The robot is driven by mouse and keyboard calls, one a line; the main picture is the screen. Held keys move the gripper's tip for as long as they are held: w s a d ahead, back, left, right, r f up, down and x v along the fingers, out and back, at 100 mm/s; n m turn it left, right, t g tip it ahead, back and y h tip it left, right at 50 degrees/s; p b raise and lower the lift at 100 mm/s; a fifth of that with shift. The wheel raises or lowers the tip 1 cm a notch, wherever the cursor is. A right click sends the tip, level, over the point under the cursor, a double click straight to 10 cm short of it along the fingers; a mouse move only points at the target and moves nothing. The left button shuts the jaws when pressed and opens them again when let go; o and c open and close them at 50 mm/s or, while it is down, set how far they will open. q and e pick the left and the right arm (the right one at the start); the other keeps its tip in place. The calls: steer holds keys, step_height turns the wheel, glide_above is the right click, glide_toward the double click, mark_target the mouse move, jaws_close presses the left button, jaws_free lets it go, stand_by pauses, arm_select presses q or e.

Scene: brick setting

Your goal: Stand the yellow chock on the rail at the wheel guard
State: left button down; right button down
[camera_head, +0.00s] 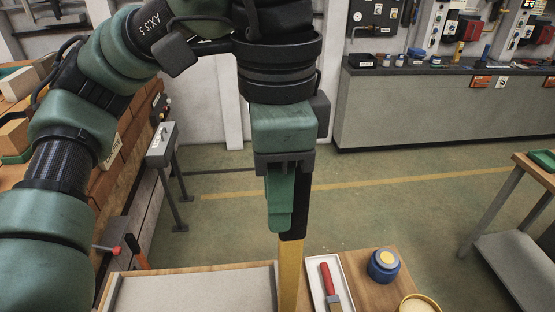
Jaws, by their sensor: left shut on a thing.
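My left gripper (281,215) points straight down in the middle of the view, above the far edge of the near table. It is shut on a long bar with a black upper part and a yellow lower part (290,276). The bar hangs close to upright, and its lower end runs out of the bottom of the picture. I cannot tell whether this bar is the chock or whether it touches anything below. I cannot make out the rail or the wheel guard. My right gripper is not in view.
The near table holds a grey panel (190,290), a white tray (342,270) with a red-handled tool (327,279), a blue jar (383,268) and a yellow-rimmed bowl (436,301). A brick wall (125,130) stands at left, a side table (541,171) at right. The floor beyond is mostly clear.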

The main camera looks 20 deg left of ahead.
arm_select(q)
steer(key=shift+w+f+p, duration=0.1)
steer(key=shift+f+p, duration=0.4)
steer(key=shift+f, duration=2.15)
steer(key=shift+f, duration=0.1)
steer(key=c, duration=1)
jaws_free()
steer(key=shift+c, duration=0.2)
